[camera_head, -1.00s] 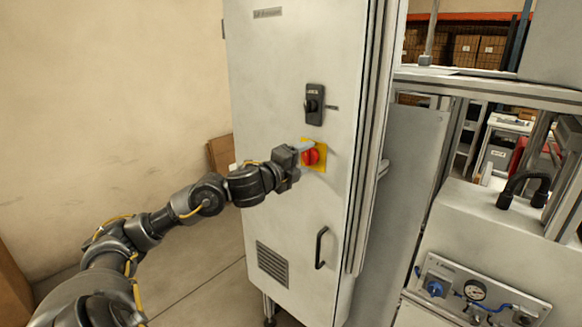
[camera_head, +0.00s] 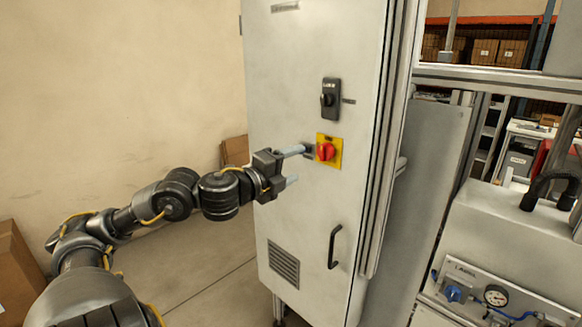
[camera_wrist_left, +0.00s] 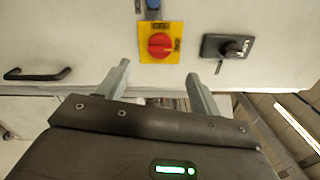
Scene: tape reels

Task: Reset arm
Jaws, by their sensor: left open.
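My left gripper (camera_head: 292,166) is open and empty in front of the grey cabinet door. In the head view its fingers point right, just left of the red rotary switch (camera_head: 326,151) on its yellow plate. The left wrist view shows the same red switch (camera_wrist_left: 160,45) beyond the gap between the two spread fingers (camera_wrist_left: 160,82). The fingers look apart from the switch. My right gripper is not in these views.
The cabinet (camera_head: 300,60) carries a black handle switch (camera_head: 331,98), a black door handle (camera_head: 335,246) and a vent (camera_head: 284,263). A machine with a gauge panel (camera_head: 497,295) stands at right. Cardboard boxes (camera_head: 235,151) lie behind the arm. Bare floor lies left of the cabinet.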

